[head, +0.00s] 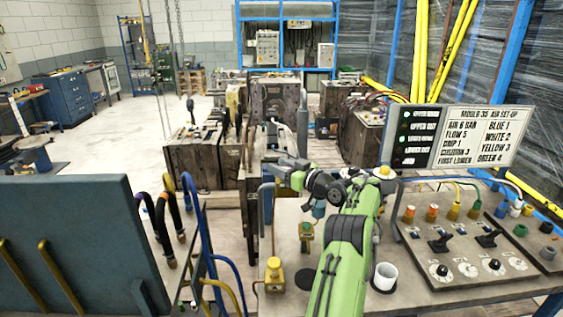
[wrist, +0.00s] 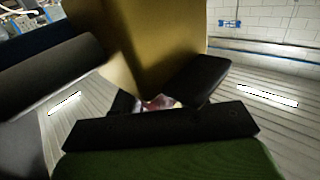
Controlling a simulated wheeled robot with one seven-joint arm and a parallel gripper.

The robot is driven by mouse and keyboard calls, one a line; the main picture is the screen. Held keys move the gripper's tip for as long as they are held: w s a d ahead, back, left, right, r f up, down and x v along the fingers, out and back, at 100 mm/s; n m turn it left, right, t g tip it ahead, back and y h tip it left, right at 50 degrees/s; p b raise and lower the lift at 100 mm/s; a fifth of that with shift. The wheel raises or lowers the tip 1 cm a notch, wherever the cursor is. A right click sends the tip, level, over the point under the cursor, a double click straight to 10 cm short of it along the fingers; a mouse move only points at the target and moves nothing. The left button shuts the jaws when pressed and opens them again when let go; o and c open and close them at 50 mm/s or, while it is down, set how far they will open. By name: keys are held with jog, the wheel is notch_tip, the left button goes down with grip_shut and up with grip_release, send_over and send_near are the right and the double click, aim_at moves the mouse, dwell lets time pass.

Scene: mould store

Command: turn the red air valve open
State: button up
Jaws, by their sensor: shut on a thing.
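My gripper (head: 276,168) is at the left end of my green arm, above the left part of the bench and close to a dark upright frame. In the wrist view its black fingers (wrist: 160,98) are closed around a small reddish piece (wrist: 157,102), which I take to be the red air valve's handle. Only a sliver of it shows between the fingers. A large ochre block (wrist: 140,40) stands right against the fingers; I cannot tell whether it belongs to the valve. In the head view the valve is hidden, so its turn angle cannot be told.
The bench carries a yellow button box (head: 274,280), a white cup (head: 385,277) and a control panel (head: 470,250) with knobs and levers. A set-up board (head: 475,138) stands behind. A blue-grey panel (head: 75,250) and hanging hoses (head: 190,215) are at left. Dark moulds (head: 195,155) stand beyond.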

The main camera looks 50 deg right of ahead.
jog(key=shift+f+y, duration=0.1)
jog(key=shift+y, duration=0.2)
dwell(0.4)
jog(key=o, duration=1)
jog(key=shift+c, duration=0.2)
jog(key=shift+p, duration=0.3)
jog(key=s+b, duration=0.3)
jog(key=s, duration=1.2)
jog(key=shift+s, duration=0.3)
jog(key=shift+c, duration=0.2)
